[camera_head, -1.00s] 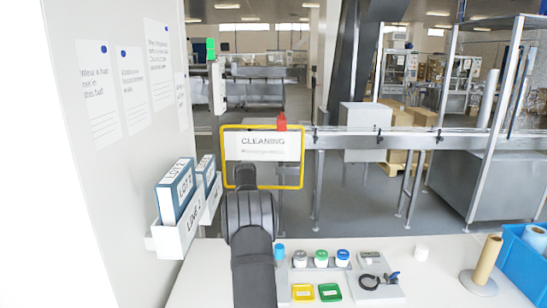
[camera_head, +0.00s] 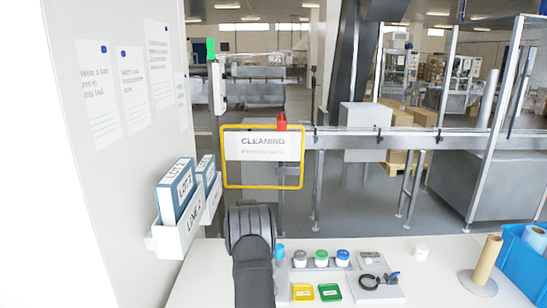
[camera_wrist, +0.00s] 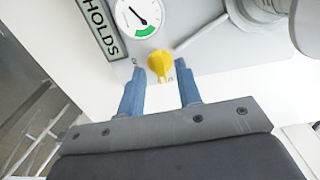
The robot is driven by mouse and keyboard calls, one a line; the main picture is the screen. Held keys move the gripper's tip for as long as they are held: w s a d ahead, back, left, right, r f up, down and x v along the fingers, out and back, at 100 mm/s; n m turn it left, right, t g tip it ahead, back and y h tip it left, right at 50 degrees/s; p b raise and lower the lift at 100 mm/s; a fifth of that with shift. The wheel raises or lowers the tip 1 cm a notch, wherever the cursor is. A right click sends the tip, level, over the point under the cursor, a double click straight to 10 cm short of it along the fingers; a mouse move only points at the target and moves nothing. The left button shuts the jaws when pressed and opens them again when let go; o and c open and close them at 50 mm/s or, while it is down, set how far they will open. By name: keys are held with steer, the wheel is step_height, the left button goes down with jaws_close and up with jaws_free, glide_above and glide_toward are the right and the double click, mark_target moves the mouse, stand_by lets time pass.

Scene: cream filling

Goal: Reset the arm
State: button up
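My gripper (camera_wrist: 160,88) shows in the wrist view with two blue fingers held apart and nothing between them. Beyond the fingertips is a grey panel with a yellow knob (camera_wrist: 161,64), and a round gauge (camera_wrist: 138,18) with a green band above it. I cannot tell whether the fingers touch the panel. In the head view my dark arm rises from the bottom edge at centre left, and my gripper is hidden there.
A white table (camera_head: 440,275) holds several lidded jars (camera_head: 321,258), a yellow tray (camera_head: 303,292), a green tray (camera_head: 329,292) and a paper roll (camera_head: 488,262). A blue bin (camera_head: 527,258) stands at right. A yellow-framed CLEANING sign (camera_head: 262,185) and box holder (camera_head: 180,242) stand near my arm.

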steer(key=shift+f+m, duration=0.3)
steer(key=shift+f, duration=0.05)
steer(key=m, duration=1.2)
steer(key=shift+m, duration=0.3)
steer(key=o, duration=0.6)
steer(key=s+a+r+m+t+h, duration=0.15)
steer(key=s+r+m, duration=0.25)
steer(key=r, duration=0.4)
steer(key=s+a+r+m+t, duration=0.1)
steer(key=s+r+m+t, duration=0.2)
steer(key=r+m, duration=0.35)
steer(key=shift+n, duration=0.75)
steer(key=x, duration=1.5)
steer(key=shift+w+d+f, duration=0.1)
steer(key=shift+w+f, duration=0.05)
steer(key=shift+f, duration=0.2)
